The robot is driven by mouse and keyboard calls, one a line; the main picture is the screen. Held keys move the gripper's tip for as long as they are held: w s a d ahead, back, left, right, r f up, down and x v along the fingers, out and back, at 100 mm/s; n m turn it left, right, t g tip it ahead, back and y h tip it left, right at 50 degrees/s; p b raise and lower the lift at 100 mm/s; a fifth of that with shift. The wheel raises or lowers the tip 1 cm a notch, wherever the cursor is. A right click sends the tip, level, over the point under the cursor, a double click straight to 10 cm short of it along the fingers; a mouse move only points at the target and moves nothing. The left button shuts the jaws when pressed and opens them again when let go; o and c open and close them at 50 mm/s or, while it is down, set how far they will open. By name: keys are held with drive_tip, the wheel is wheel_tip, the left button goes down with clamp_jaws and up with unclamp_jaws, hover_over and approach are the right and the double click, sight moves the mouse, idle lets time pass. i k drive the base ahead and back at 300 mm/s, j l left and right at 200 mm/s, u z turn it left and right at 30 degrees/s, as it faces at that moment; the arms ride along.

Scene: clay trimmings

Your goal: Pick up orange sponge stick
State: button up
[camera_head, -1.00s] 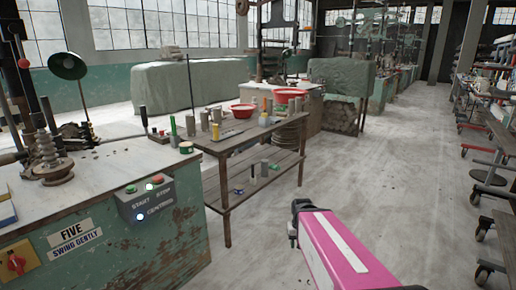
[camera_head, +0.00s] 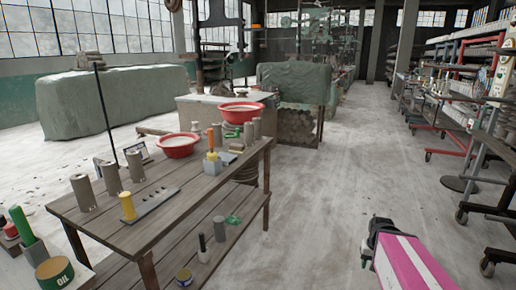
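A thin upright orange stick (camera_head: 211,138) stands near the right end of the wooden table (camera_head: 110,232), in or behind a small grey and yellow block (camera_head: 212,163). It looks like the orange sponge stick, but its lower end is hidden. My gripper (camera_head: 368,240) is at the lower right, at the end of my pink arm link, over the floor. It is well to the right of the table and apart from the stick. Its fingers are dark and small, so I cannot tell whether they are open.
A covered block (camera_head: 297,85) stands beyond. Wheeled racks (camera_head: 490,190) line the right. The floor aisle between is clear.

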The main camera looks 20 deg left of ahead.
sight(212, 156)
drive_tip(key=i+l+u, duration=0.15)
drive_tip(key=i, duration=0.35)
drive_tip(key=i+l+u, duration=0.1)
drive_tip(key=i, duration=0.45)
drive_tip(key=i+l+u, duration=0.1)
drive_tip(key=u, duration=0.35)
drive_tip(key=i+l+u, duration=0.2)
drive_tip(key=u, duration=0.25)
drive_tip(key=i+l+u, duration=0.25)
drive_tip(key=u, duration=0.2)
drive_tip(key=i+l+u, duration=0.1)
drive_tip(key=l+u, duration=0.2)
drive_tip(key=u, duration=0.15)
